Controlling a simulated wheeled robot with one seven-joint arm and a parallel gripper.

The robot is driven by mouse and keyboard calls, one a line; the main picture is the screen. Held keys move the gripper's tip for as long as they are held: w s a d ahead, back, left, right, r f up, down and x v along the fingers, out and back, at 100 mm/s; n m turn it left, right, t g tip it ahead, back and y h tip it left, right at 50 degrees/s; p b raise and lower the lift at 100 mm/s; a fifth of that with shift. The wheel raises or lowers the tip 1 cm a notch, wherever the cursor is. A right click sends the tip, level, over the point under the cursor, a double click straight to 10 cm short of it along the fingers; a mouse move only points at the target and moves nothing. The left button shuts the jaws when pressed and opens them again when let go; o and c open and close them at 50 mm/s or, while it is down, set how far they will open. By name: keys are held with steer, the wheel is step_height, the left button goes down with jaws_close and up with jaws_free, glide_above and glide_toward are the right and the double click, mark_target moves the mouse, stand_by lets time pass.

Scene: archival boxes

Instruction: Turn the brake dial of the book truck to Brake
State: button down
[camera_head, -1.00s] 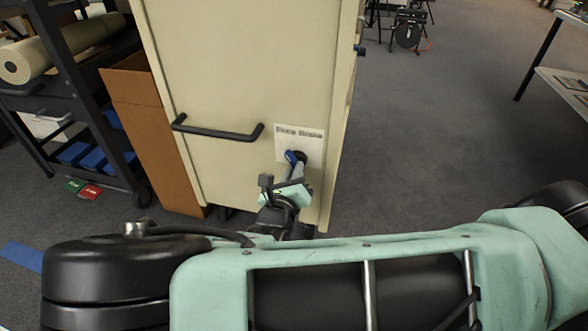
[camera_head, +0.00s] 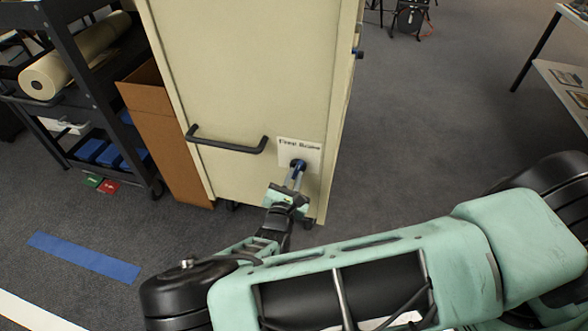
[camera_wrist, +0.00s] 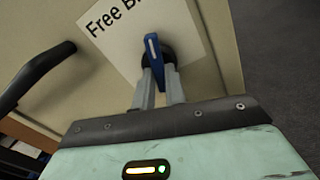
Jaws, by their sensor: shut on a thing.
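The book truck (camera_head: 235,80) is a tall cream cabinet in the head view. Its brake dial (camera_head: 298,163) sits low on the right of the end panel, on a white label (camera_head: 312,150) reading Free at left and Brake at right. In the wrist view the dial (camera_wrist: 154,52) has a black round hub and a blue lever with a white line, pointing up the picture. My gripper (camera_head: 295,180) is shut on the blue lever, one finger on each side, as the wrist view (camera_wrist: 157,80) shows. The word Brake is cut off there.
A black bar handle (camera_head: 228,146) sticks out of the panel left of the dial. A brown carton (camera_head: 160,130) and a black shelf cart (camera_head: 95,85) stand at left. A table (camera_head: 565,70) stands at far right. Open carpet lies right of the truck.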

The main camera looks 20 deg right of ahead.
steer(key=shift+m+p, duration=1.3)
steer(key=shift+m, duration=0.3)
steer(key=shift+f, duration=0.1)
steer(key=c, duration=1.4)
jaws_free()
steer(key=shift+c, duration=0.2)
steer(key=shift+a, duration=0.1)
steer(key=p+v, duration=0.2)
steer(key=v, duration=1.5)
steer(key=shift+s, duration=0.15)
